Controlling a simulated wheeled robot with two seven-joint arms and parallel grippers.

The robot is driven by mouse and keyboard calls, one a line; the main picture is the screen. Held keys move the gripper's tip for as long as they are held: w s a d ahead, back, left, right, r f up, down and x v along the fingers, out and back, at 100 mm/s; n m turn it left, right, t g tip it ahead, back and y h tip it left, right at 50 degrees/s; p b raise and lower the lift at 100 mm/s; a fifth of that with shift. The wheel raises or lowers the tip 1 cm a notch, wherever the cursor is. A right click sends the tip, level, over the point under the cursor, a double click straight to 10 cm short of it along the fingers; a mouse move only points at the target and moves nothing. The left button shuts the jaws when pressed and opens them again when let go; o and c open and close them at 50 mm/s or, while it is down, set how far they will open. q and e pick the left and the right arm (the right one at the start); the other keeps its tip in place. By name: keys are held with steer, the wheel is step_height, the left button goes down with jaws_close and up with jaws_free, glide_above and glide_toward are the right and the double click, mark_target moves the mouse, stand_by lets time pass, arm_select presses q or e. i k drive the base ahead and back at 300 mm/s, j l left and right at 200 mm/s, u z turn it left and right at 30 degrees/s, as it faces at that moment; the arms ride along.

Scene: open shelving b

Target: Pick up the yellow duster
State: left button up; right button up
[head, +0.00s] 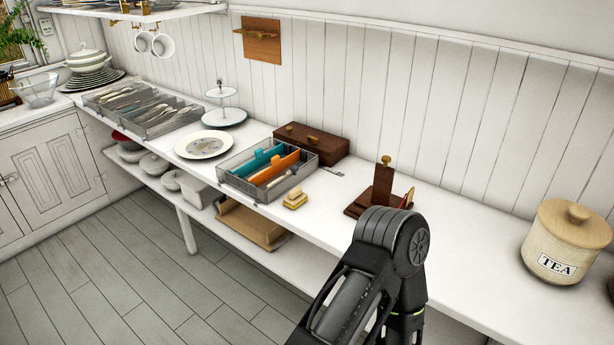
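A small yellow block with a paler base, which looks like the yellow duster (295,199), lies on the white counter near its front edge. It is just right of the grey wire basket (238,187) and apart from it. One of my arms rises from the bottom of the head view, right of centre, and its bent joint stands in front of the counter. Neither gripper's fingers show in this view. Nothing is seen touching the duster.
The basket holds blue and orange items. A brown wooden box (312,142) stands behind it, and a dark wooden holder (379,192) stands right of the duster. A TEA canister (567,242) is far right. A decorated plate (203,145) is left. Bare counter lies around the duster's right side.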

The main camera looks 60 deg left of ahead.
mark_target(297, 198)
steer(key=k+j, duration=0.1)
steer(key=j, duration=0.35)
steer(key=k+j, duration=0.15)
steer(key=j, duration=0.3)
steer(key=k+j, duration=0.1)
steer(key=j, duration=0.35)
steer(key=k+j, duration=0.1)
steer(key=j, duration=0.3)
steer(key=k+j+z, duration=0.1)
steer(key=j, duration=0.35)
